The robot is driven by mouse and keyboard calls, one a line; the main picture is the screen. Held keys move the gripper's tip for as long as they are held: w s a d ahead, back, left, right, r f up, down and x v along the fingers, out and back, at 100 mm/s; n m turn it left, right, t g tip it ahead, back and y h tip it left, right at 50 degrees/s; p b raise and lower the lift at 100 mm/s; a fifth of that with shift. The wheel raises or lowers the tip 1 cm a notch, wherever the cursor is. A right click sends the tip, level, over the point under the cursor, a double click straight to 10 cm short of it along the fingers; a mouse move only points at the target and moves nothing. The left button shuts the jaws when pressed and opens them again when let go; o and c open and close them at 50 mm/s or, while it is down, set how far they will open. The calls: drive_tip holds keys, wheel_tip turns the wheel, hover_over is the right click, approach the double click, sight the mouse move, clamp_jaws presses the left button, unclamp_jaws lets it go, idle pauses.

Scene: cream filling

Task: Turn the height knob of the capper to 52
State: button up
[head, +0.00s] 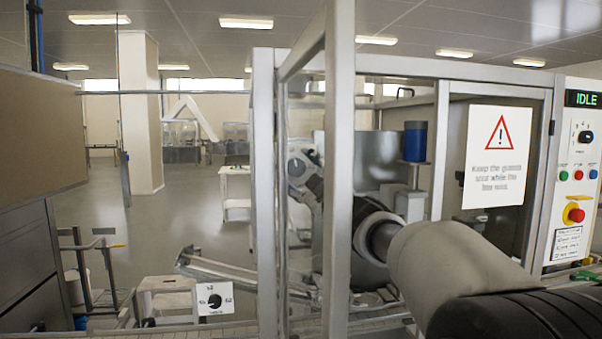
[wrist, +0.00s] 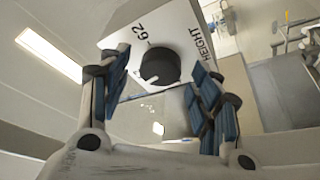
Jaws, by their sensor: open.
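The height knob (wrist: 159,68) is a round black knob on a white plate (wrist: 185,32) in the wrist view. "62" and "HEIGHT" are readable on this plate; 52 cannot be read there. A pale mark on the knob points to the lower left of the picture. My gripper (wrist: 158,82) is open, with its blue-padded fingers on either side of the knob in the picture. I cannot tell whether they touch it. The head view shows a small white dial plate (head: 228,306) with a black knob (head: 214,301); its numbers are too small to read surely.
Grey frame posts (head: 338,170) of the machine stand in front of part of my arm. A warning sign (head: 496,158) and a control panel (head: 574,180) showing IDLE are at the right. Open floor (head: 195,215) lies at the left.

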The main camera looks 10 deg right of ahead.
drive_tip(key=v, duration=1.2)
drive_tip(key=shift+f, duration=0.15)
